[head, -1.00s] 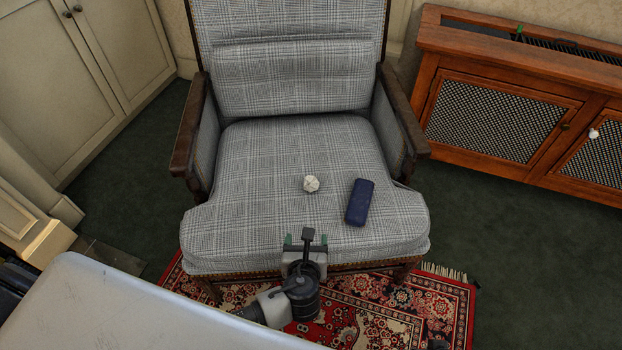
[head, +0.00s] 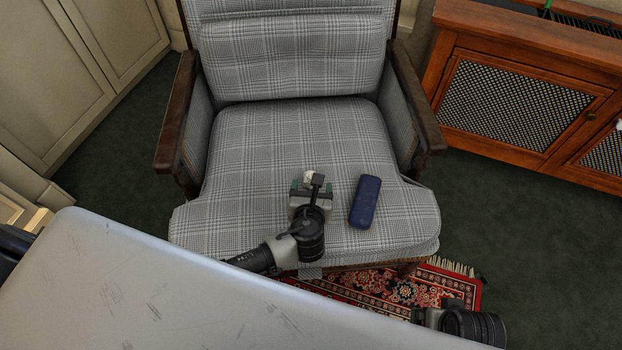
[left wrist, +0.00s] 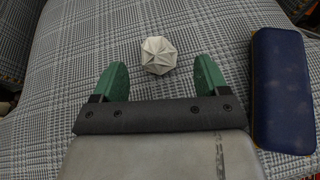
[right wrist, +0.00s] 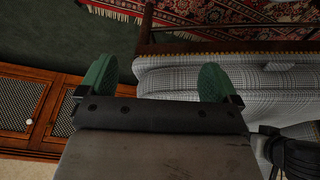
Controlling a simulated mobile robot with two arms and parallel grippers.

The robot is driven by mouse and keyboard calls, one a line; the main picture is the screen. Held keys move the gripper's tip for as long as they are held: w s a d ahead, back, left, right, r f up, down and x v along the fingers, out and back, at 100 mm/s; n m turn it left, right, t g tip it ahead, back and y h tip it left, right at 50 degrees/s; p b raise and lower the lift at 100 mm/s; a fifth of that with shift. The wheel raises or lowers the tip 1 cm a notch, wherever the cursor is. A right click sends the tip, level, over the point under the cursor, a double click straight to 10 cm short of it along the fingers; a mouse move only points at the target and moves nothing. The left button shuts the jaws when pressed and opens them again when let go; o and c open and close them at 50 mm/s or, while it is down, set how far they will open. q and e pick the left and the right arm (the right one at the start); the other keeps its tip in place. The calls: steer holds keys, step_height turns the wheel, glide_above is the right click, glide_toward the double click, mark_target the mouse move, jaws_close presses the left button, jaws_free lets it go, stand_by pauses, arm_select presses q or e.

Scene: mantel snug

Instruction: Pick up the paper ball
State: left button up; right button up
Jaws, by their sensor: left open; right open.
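The white faceted paper ball (left wrist: 158,55) lies on the checked seat of the armchair (head: 270,140). In the head view only a small part of the paper ball (head: 309,176) shows behind my left gripper (head: 308,186). In the left wrist view my left gripper (left wrist: 160,72) is open and empty, with the ball just ahead of its green fingertips, roughly midway between them. My right gripper (right wrist: 158,72) is open and empty, low at the chair's right side, pointing at the chair and floor.
A dark blue case (head: 365,201) lies on the seat right beside my left gripper. Wooden armrests (head: 413,105) flank the seat. A wooden cabinet (head: 515,95) with mesh doors stands at the right. A patterned red rug (head: 385,288) lies under the chair's front.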

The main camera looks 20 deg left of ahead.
arm_select(q)
steer(key=b+x, duration=0.1)
steer(key=x, duration=0.1)
steer(key=b+x, duration=0.1)
steer(key=x, duration=0.1)
steer(key=shift+w+a+f, duration=0.1)
steer(key=shift+w+f, duration=0.1)
steer(key=shift+f, duration=0.25)
steer(key=shift+w, duration=0.2)
arm_select(e)
steer(key=v, duration=0.8)
steer(key=shift+t, duration=0.3)
steer(key=shift+w+d, duration=0.15)
arm_select(q)
steer(key=c, duration=1)
